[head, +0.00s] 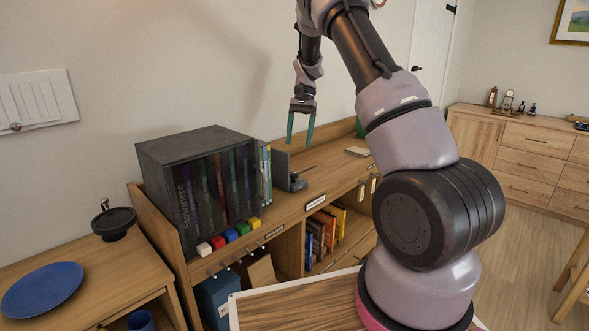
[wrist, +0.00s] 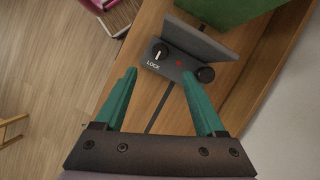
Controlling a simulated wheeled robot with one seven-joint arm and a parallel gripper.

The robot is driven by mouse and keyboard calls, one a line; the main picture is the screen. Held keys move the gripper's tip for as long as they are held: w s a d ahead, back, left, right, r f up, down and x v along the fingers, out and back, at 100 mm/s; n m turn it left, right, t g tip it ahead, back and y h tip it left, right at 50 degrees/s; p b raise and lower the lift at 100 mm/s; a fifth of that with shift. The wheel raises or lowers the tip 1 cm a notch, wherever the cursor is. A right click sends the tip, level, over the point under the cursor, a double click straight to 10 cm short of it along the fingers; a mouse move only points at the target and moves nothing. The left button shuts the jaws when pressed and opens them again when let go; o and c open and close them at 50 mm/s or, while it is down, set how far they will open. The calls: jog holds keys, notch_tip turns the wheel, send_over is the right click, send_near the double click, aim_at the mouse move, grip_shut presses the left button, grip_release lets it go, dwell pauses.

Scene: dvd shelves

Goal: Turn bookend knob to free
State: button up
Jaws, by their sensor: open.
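The grey bookend (head: 282,171) stands on the wooden shelf top beside the row of cases. In the wrist view its upright plate (wrist: 202,40) and base (wrist: 186,66) show. A dark round knob (wrist: 158,51) with a white pointer mark sits on the base above the word LOCK. A red dot (wrist: 178,63) is to its right, and a second dark round part (wrist: 205,74) is at the base's right end. My gripper (head: 300,142) is open and empty above the bookend; in the wrist view its teal fingers (wrist: 160,73) are apart, with the knob beyond the tips.
A dark case box (head: 160,165) with several cases stands left of the bookend. Coloured blocks (head: 231,235) line the shelf edge. A green box (wrist: 222,12) is just behind the plate in the wrist view. The shelf top right of the bookend is mostly clear.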

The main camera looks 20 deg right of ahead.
aim_at(294, 173)
jog(key=x, duration=1)
jog(key=shift+f, duration=0.1)
grip_shut()
jog(key=shift+m, duration=0.4)
jog(key=m, duration=0.1)
jog(key=m+t+y, duration=0.1)
jog(key=shift+s+d+m, duration=0.15)
jog(key=shift+s+m, duration=0.05)
jog(key=shift+m, duration=0.2)
jog(key=m+t, duration=0.1)
jog(key=m, duration=0.2)
jog(key=shift+s+m+y, duration=0.15)
jog(key=shift+m+y, duration=0.15)
jog(key=shift+m, duration=0.1)
jog(key=m+t, duration=0.1)
jog(key=m, duration=0.2)
jog(key=m+t, duration=0.1)
jog(key=m, duration=0.2)
jog(key=shift+s+t, duration=0.2)
jog(key=shift+t, duration=0.2)
grip_release()
